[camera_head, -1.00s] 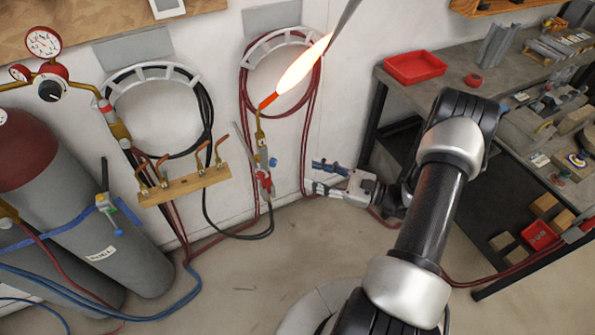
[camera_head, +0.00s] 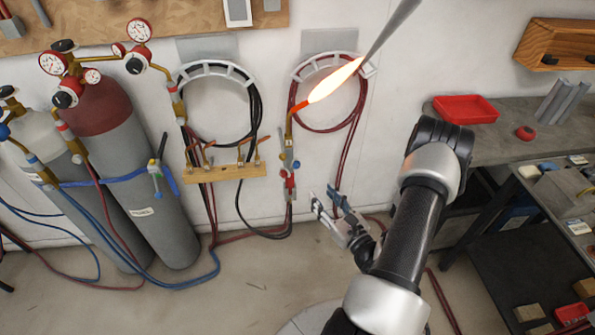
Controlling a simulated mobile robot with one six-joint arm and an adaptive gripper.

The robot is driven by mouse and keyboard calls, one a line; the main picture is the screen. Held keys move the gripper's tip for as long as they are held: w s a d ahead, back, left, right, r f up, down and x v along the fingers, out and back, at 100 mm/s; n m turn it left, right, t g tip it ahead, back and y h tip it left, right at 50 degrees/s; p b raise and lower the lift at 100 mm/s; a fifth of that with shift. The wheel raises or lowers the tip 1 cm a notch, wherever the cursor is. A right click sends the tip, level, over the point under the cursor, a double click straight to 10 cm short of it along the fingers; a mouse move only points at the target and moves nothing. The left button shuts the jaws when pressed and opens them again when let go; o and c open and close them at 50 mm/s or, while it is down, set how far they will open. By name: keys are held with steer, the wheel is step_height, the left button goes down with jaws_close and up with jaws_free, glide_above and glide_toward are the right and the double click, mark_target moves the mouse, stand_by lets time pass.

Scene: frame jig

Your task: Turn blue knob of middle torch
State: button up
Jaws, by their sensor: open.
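A lit torch (camera_head: 289,150) hangs upright on the wall, with a bright orange flame (camera_head: 335,82) slanting up to the right from its tip. A small blue knob (camera_head: 296,165) sits on its right side, and red parts show lower down. I cannot tell for sure which torch counts as the middle one. My gripper (camera_head: 326,204) is open and empty, to the right of and below the lit torch's blue knob, apart from it in the picture.
A wooden bar (camera_head: 225,173) with brass nozzles is left of the lit torch. Black hose (camera_head: 254,115) and red hose (camera_head: 354,125) coils hang on wall holders. Gas cylinders (camera_head: 158,225) stand at left. A workbench (camera_head: 500,148) with a red tray (camera_head: 466,108) is at right.

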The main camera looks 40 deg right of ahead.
mark_target(298, 166)
steer(key=w, duration=0.4)
steer(key=w+d+b, duration=0.1)
steer(key=w, duration=0.3)
steer(key=w+d+b, duration=0.1)
steer(key=w, duration=0.4)
steer(key=shift+w+d, duration=0.1)
jaws_close()
